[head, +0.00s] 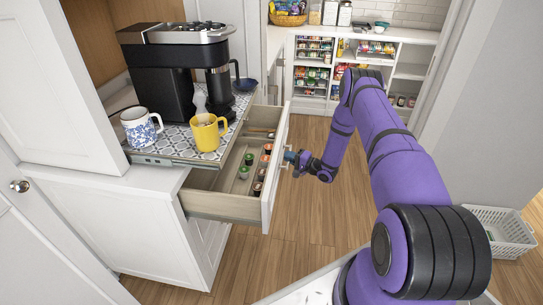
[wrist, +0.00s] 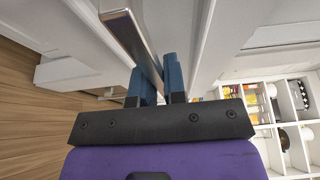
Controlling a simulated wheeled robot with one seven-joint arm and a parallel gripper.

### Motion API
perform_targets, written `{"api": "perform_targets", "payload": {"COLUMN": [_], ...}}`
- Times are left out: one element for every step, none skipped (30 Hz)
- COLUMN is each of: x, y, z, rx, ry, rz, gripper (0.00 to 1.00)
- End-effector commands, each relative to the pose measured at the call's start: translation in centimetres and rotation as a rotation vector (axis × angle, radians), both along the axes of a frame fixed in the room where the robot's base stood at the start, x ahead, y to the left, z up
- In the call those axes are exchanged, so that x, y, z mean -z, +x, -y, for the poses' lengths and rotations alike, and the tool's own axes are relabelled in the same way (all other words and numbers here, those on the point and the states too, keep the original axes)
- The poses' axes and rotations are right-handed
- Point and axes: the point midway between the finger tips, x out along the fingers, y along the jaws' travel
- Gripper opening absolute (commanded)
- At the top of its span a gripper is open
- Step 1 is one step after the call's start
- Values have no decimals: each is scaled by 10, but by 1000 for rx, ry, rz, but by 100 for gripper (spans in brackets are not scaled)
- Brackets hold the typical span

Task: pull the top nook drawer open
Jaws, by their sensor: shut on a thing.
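The top nook drawer (head: 225,206) stands well out of the white cabinet in the head view, with several coffee pods lying in its divided inside. Its white front (head: 277,165) faces right, towards my arm. My gripper (head: 292,157) is at the outer side of that front. In the wrist view its blue fingers (wrist: 160,78) are shut on a flat metal bar handle (wrist: 130,35), one finger on each side.
A coffee maker (head: 180,75), a blue-and-white mug (head: 140,130) and a yellow mug (head: 206,136) stand on the patterned shelf (head: 165,150) above the drawer. A white basket (head: 500,232) is on the floor at right. Wooden floor (head: 310,215) lies clear right of the drawer.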

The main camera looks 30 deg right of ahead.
Motion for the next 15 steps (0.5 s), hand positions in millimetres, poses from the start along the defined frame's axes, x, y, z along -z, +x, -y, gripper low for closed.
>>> {"api": "perform_targets", "payload": {"x": [0,0,0,0,0,0,0,0,0,0,0,0,0,0,0], "y": [-7,-11,-16,-19,-22,-26,-29,-31,-34,-36,-37,-39,-41,-42,-43], "z": [11,16,22,27,31,36,40,43,47,50,52,54,56,57,59], "rx": [3,4,3,3,3,3,2,2,2,2,1,0,0,0,1], "ry": [-1,-1,-1,-1,-1,-1,-1,-1,-1,-1,-1,-1,-1,-1,-1], "rz": [-1,-2,-2,-2,-1,-1,-1,-1,-1,-1,-1,-1,-1,-1,-1], "gripper": [0,0,0,0,0,0,0,0,0,0,0,0,0,0,0]}}
